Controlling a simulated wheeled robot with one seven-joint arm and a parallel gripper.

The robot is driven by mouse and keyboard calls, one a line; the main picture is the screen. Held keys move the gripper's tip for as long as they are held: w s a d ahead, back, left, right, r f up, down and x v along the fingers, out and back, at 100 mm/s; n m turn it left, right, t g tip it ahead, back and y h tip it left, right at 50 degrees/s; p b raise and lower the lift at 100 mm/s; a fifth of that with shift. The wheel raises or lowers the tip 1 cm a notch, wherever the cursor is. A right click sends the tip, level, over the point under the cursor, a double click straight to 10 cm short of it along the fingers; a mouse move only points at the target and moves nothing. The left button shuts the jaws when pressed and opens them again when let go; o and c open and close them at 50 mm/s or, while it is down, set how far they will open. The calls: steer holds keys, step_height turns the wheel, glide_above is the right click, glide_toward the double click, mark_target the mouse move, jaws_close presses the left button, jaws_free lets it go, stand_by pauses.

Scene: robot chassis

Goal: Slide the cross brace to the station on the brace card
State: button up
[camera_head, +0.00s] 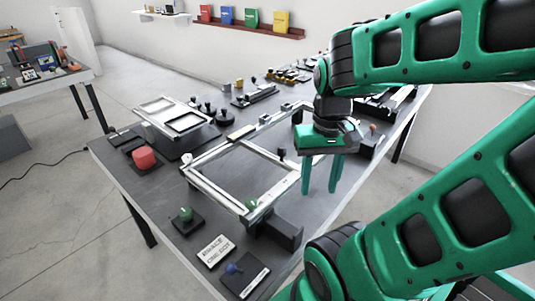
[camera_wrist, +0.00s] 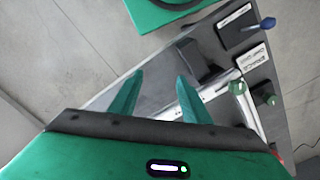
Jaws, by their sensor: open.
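A pale metal chassis frame (camera_head: 215,190) lies on the dark table. A cross bar (camera_head: 262,152) with a dark knob (camera_head: 281,154) near its right end spans it and looks like the cross brace. A green knob (camera_head: 250,205) stands at the frame's near corner; a green knob (camera_wrist: 238,88) also shows in the wrist view. The white brace card (camera_head: 215,251) lies at the near table edge and reads "BRACE ONE DOT". My gripper (camera_head: 320,188) points down, open and empty, right of the frame. Its spread fingers (camera_wrist: 160,78) hold nothing. Station marks are too small to read.
A green-knobbed block (camera_head: 185,216) and a blue-knobbed plate (camera_head: 236,270) flank the card. A black block (camera_head: 284,232) sits by the frame's near corner. A red button (camera_head: 144,158) and raised tray (camera_head: 172,113) stand left.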

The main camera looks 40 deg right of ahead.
steer(key=n, duration=0.3)
glide_toward(282, 146)
step_height(282, 146, down, 9)
steer(key=shift+s+a, duration=0.15)
steer(key=shift+c, duration=0.8)
jaws_close()
